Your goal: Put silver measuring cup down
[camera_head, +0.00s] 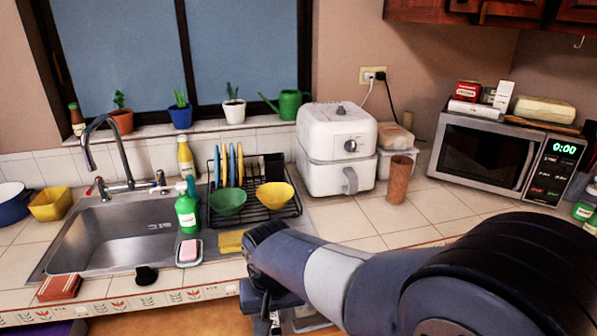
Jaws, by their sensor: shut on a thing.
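My arm reaches in from the lower right, and my gripper (270,303) points down in front of the counter's front edge, near the bottom of the view. It is shut on the silver measuring cup. Only a small shiny metal piece (275,323) shows below my gripper, at the bottom edge of the picture. Most of the cup is hidden by my gripper or cut off by the frame, so its tilt cannot be told.
The steel sink (110,240) is at the left. A green bottle (187,213), a pink soap dish (189,252), a yellow sponge (230,241) and a dish rack (290,208) stand near it. A white air fryer (325,150), brown cup (398,180) and microwave (485,155) stand behind. Tiles (350,222) before the fryer are clear.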

